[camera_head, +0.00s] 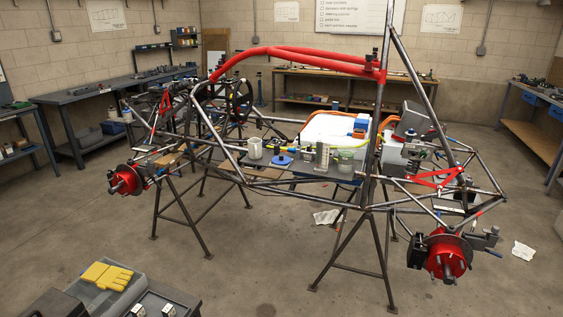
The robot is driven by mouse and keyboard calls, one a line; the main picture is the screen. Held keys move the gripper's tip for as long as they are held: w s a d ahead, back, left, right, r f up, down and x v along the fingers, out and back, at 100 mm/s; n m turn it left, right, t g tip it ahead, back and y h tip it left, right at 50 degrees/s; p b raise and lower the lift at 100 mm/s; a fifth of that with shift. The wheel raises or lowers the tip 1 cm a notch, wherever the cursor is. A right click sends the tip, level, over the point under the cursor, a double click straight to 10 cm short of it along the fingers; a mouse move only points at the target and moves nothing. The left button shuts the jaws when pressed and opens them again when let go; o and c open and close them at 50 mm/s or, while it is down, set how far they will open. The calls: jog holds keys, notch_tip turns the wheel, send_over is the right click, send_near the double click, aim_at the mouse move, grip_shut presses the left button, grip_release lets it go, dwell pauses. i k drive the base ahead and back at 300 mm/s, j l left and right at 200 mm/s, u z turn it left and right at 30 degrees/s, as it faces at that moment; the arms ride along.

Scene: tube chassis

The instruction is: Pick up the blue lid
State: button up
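A small flat blue round piece, which looks like the blue lid (281,160), lies on a narrow shelf or board across the middle of the tube chassis (272,50). A whitish mug (255,148) stands to its left. Small containers (323,158) stand close to its right, along with a pale green jar (345,161). The lid is small in the picture, so its fine detail cannot be told. My gripper is not in view.
Chassis tubes run around the shelf, and stands (350,250) hold the chassis up. Red brake discs (125,180) stick out at both ends. A grey cart with yellow gloves (106,275) is at the lower left. The front floor (250,270) is mostly clear.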

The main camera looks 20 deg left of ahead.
aim_at(280, 160)
jog(key=i+j+u, duration=0.1)
jog(key=i+j, duration=0.25)
jog(key=i+j+u, duration=0.1)
jog(key=i+j, duration=0.2)
jog(key=i, duration=0.15)
jog(key=i+j+u, duration=0.1)
jog(key=i+j, duration=0.2)
jog(key=i, duration=0.15)
jog(key=i+j+u, duration=0.1)
jog(key=i+j, duration=0.15)
jog(key=i, duration=0.15)
jog(key=i+j+u, duration=0.1)
jog(key=i+j, duration=0.15)
jog(key=i, duration=0.2)
jog(key=i+j+u, duration=0.1)
jog(key=i, duration=0.35)
